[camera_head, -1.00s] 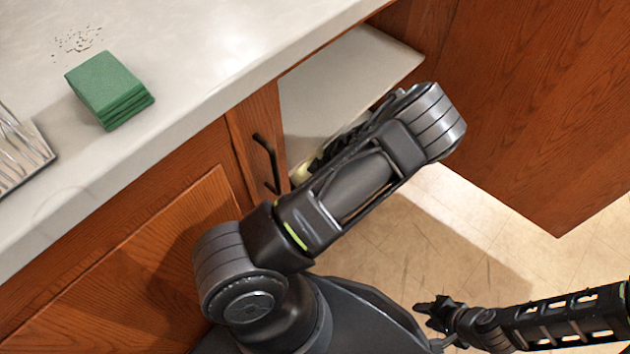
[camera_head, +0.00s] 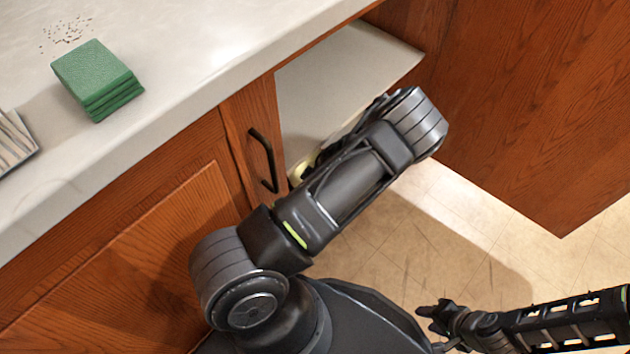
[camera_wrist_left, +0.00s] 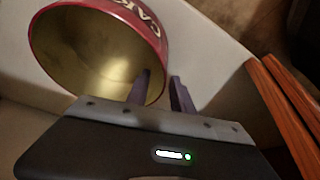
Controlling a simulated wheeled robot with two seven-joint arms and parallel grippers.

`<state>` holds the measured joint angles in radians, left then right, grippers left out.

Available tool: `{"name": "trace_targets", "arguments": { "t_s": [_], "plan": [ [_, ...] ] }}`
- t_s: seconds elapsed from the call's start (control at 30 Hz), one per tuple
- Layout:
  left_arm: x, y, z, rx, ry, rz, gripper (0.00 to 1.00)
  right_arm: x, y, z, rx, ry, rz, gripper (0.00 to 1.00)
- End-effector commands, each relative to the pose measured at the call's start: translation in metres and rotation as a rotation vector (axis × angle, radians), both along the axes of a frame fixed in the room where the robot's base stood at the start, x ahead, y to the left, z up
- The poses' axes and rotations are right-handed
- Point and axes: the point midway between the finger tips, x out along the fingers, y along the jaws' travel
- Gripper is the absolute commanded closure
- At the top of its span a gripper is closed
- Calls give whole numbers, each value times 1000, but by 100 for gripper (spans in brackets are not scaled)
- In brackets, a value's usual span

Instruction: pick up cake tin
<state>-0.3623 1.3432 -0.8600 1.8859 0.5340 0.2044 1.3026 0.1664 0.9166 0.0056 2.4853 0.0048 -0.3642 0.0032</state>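The cake tin (camera_wrist_left: 100,50), red outside with pale lettering and gold inside, shows in the left wrist view with its open mouth facing the camera. It rests on a pale shelf surface. My left gripper (camera_wrist_left: 161,90) is open at the tin's right rim: one finger overlaps the mouth, the other is outside, with the rim between them. I cannot tell whether they touch it.
The open cabinet has a pale shelf (camera_head: 345,75) and a large wooden door (camera_head: 530,110) at right. A narrow front with a black handle (camera_head: 263,160) stands left of the opening. Green folded cloths (camera_head: 97,75) lie on the counter (camera_head: 190,50). Tiled floor is clear below.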

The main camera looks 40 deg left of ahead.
Motion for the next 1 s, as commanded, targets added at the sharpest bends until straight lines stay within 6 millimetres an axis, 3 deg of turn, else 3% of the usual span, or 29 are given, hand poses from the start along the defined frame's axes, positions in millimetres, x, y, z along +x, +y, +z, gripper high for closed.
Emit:
{"name": "trace_targets", "arguments": {
  "t_s": [0.03, 0.17, 0.8, 1.0],
  "plan": [
    [-2, 3, -13, 0, 2, 1, 72, 1, -1, -8, -1, -2, -3, 64],
    [-2, 8, -23, 0, 0, 0, 72, 2, -1, -12, -2, -5, -4, 64],
    [-2, 9, -23, 0, 0, 0, 72, 2, 0, -11, -2, -6, -3, 64],
    [-2, 9, -23, 0, 0, 0, 88, 2, 0, -11, -2, -6, -3, 64]
  ]
}}
